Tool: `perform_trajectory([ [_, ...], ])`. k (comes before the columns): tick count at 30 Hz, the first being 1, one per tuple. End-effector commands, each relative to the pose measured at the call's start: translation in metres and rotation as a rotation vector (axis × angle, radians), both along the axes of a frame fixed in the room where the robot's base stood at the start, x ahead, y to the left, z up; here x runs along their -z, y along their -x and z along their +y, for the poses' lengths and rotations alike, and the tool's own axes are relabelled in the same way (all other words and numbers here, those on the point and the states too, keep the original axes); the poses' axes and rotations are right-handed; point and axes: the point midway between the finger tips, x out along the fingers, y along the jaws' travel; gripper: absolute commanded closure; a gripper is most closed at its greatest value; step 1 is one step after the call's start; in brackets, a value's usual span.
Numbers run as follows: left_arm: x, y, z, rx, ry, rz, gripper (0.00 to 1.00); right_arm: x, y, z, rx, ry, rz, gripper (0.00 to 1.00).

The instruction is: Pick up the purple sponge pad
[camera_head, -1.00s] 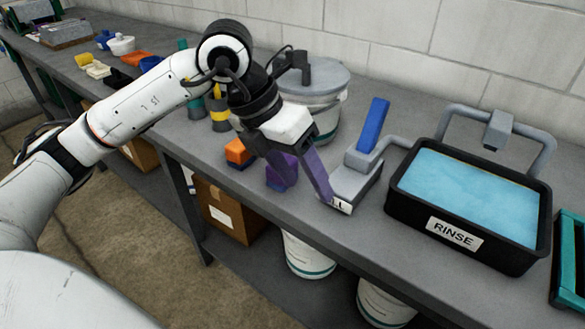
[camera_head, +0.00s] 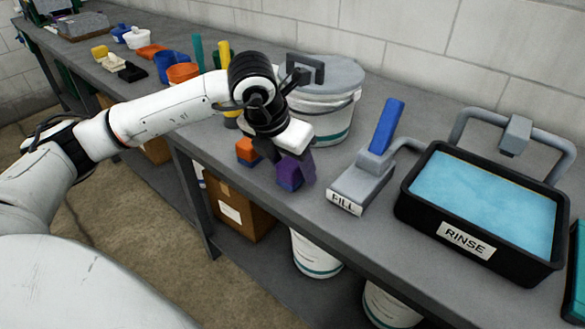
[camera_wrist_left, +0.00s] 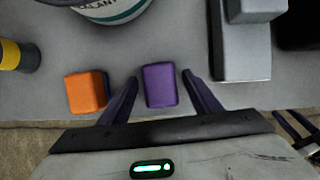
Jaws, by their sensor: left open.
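The purple sponge pad (camera_head: 287,180) stands near the front edge of the grey bench, partly hidden by my gripper in the head view.
An orange pad (camera_head: 248,152) sits close to the left of the purple one. A grey FILL tap block (camera_head: 362,187) with a blue lever and a black RINSE basin (camera_head: 420,212) stand to the right. A lidded white bucket (camera_head: 335,122) stands behind.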

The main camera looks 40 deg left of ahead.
Motion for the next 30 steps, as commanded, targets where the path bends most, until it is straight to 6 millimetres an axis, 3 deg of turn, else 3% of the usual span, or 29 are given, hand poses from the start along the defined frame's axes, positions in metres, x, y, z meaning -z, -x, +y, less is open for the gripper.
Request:
perform_trajectory([
  [9, 0.006, -0.002, 0.000, 0.001, 0.001, -0.001, 0.42, 0.003, 0.001, -0.002, 0.004, 0.003, 0.005, 0.58],
  [17, 0.006, -0.002, -0.001, 0.001, 0.001, -0.001, 0.86, 0.002, 0.001, -0.002, 0.003, 0.003, 0.004, 0.58],
  [25, 0.003, -0.003, -0.001, 0.002, 0.001, -0.002, 0.87, -0.001, -0.001, -0.002, 0.003, 0.001, -0.004, 0.58],
  [30, -0.020, -0.004, -0.001, 0.002, 0.002, -0.007, 0.87, -0.001, -0.002, -0.001, 0.003, 0.001, -0.006, 0.58],
])
